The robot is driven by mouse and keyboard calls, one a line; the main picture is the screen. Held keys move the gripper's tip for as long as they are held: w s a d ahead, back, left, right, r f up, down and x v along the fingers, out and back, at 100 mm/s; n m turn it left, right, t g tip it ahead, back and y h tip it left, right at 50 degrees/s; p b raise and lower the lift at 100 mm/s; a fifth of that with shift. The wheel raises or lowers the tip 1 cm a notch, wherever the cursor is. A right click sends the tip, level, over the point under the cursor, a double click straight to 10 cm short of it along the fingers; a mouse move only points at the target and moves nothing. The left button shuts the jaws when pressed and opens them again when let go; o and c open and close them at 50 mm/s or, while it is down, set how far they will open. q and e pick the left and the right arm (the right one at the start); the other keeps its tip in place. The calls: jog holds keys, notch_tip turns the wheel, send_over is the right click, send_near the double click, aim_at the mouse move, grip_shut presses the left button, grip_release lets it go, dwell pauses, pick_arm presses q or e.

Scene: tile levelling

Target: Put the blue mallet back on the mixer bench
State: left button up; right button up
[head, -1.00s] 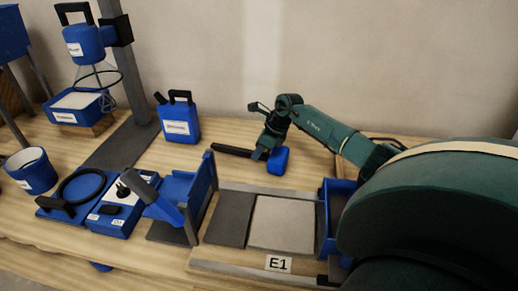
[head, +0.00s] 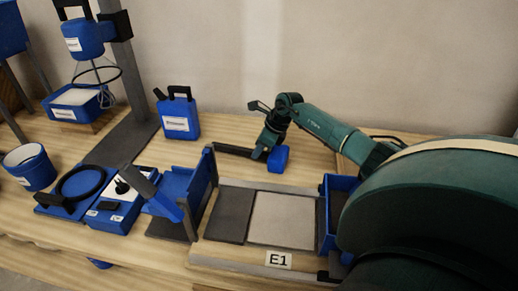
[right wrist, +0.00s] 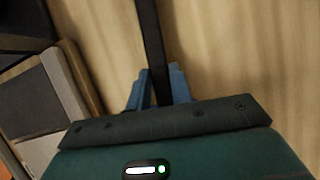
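The blue mallet has a blue head (head: 278,160) and a long dark handle (head: 232,150) pointing left in the head view. My right gripper (head: 263,151) is at the handle, close beside the head. In the right wrist view the dark handle (right wrist: 151,40) runs up between the two bluish fingers (right wrist: 158,88), which sit close on both sides of it. The mallet is over the wooden bench top behind the tiles; whether it touches the wood is unclear. My left gripper is not visible.
A blue jerrycan (head: 180,118), a bucket (head: 28,167) and a blue tool case (head: 112,205) stand at the left. A blue upright bracket (head: 203,183), a dark tile (head: 229,214) and a light tile (head: 282,219) lie in front. A blue bin (head: 329,240) is right. Wood between jerrycan and mallet is clear.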

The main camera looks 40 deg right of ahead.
jog(key=o, duration=0.5)
jog(key=p+v, duration=0.1)
jog(key=v, duration=0.3)
jog(key=shift+d+r, duration=0.1)
jog(key=shift+r, duration=0.1)
jog(key=v, duration=0.9)
jog(key=shift+p, duration=0.45)
jog(key=shift+s+f, duration=0.1)
